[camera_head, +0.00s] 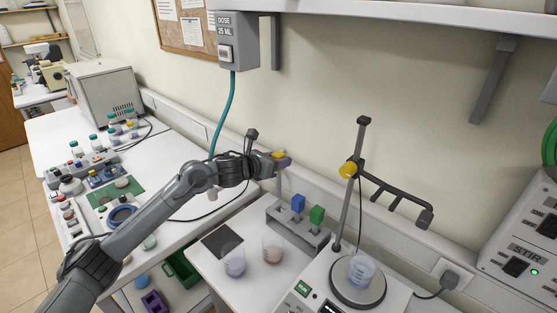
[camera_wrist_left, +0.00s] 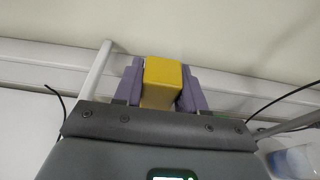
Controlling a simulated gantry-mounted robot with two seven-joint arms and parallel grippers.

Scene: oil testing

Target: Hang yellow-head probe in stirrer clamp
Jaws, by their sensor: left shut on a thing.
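The yellow-head probe (camera_head: 279,154) is at the end of my left arm, above the probe rack (camera_head: 284,221) on the bench. In the left wrist view its yellow block head (camera_wrist_left: 163,80) sits between two purple fingers. My left gripper (camera_head: 285,160) is shut on this head. I cannot tell whether the probe's lower end is clear of the rack. The stirrer clamp (camera_head: 395,193) is a dark arm with a hooked end, fixed to an upright rod by a yellow knob (camera_head: 347,170). It stands to the right of the gripper. My right gripper is not in view.
A blue-head probe (camera_head: 298,203) and a green-head probe (camera_head: 317,214) stand in the rack. A beaker (camera_head: 361,270) sits on the stirrer plate below the clamp. Two more beakers (camera_head: 234,261) (camera_head: 272,249) stand left of it. A dosing box (camera_head: 232,42) hangs on the wall.

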